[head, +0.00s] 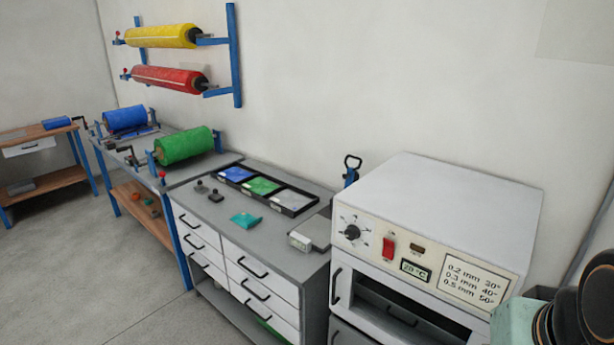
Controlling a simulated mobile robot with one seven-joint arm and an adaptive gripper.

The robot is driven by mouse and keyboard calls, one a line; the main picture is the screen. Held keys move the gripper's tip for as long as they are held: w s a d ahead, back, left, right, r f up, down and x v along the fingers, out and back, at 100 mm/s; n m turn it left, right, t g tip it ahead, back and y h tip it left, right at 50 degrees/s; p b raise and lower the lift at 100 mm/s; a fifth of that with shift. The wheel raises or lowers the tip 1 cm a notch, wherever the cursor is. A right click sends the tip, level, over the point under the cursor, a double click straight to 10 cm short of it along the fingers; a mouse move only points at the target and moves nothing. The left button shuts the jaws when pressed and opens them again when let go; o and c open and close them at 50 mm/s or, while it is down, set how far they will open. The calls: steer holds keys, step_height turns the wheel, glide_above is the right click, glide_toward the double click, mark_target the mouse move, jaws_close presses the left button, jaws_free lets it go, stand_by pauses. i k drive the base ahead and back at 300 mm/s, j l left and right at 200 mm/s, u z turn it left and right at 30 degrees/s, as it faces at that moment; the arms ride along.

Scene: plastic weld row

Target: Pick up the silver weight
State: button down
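Two small dark grey knobbed pieces, which look like weights, stand upright on the grey top of a drawer cabinet. One is at the back left (201,187) and the other is slightly nearer and to the right (215,196). They stand close together but apart. I cannot tell from their colour which one is the silver weight. My gripper does not show; only part of my arm is at the lower right edge, far from these pieces.
On the cabinet top (250,222) are a teal packet (245,220), a black tray (290,211) with coloured sheets, and a flat grey device (311,233). A white oven (440,215) stands to the right. A bench with a green roll (184,146) and blue roll (125,119) stands to the left.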

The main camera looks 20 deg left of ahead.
mark_target(201, 189)
steer(key=u, duration=1.5)
steer(key=i+j+u, duration=0.3)
steer(key=i+u, duration=0.15)
steer(key=i, duration=0.2)
steer(key=i+u, duration=0.5)
steer(key=i, duration=0.2)
steer(key=i+z, duration=0.3)
steer(key=i, duration=0.2)
steer(key=i+j+z, duration=0.15)
steer(key=i+z, duration=0.15)
steer(key=i, duration=0.2)
